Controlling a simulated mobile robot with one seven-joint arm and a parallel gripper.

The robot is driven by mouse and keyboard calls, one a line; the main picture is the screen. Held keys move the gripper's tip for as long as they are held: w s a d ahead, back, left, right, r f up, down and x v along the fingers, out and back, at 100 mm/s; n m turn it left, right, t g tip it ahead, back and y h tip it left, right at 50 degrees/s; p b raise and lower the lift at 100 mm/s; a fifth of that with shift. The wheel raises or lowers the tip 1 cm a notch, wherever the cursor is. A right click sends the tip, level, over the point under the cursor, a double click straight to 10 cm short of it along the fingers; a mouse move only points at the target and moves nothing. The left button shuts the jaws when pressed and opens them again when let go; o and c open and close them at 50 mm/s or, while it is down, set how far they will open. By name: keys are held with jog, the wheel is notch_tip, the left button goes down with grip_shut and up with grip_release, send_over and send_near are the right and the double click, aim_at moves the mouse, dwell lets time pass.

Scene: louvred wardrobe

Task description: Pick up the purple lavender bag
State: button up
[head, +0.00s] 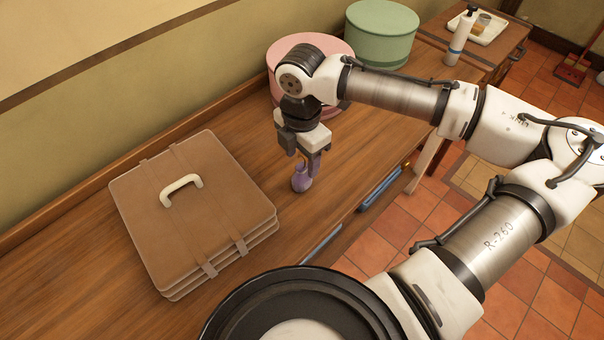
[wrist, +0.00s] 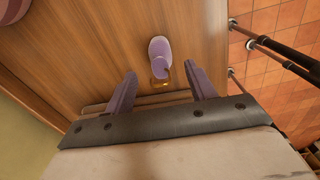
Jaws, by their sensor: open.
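The purple lavender bag (head: 301,179) stands on the wooden surface, to the right of the brown case, in the head view. In the wrist view the bag (wrist: 160,50) lies ahead of the fingertips, with a small gold-coloured part at its near end. My gripper (head: 307,158) points down over the bag in the head view. In the wrist view my gripper (wrist: 164,80) is open, one finger to each side of the gap, with the bag's near end close to the line between the fingertips. I cannot tell whether a finger touches it.
A brown case (head: 190,210) with a pale handle lies to the left. A pink round box (head: 322,48) and a green round box (head: 381,34) stand behind my arm. A tray (head: 487,27) and a white bottle (head: 461,36) are at the far right. The wood around the bag is clear.

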jog(key=shift+f, duration=1.45)
jog(key=shift+c, duration=0.4)
jog(key=c, duration=1)
jog(key=shift+o, duration=0.2)
jog(key=shift+r, duration=0.1)
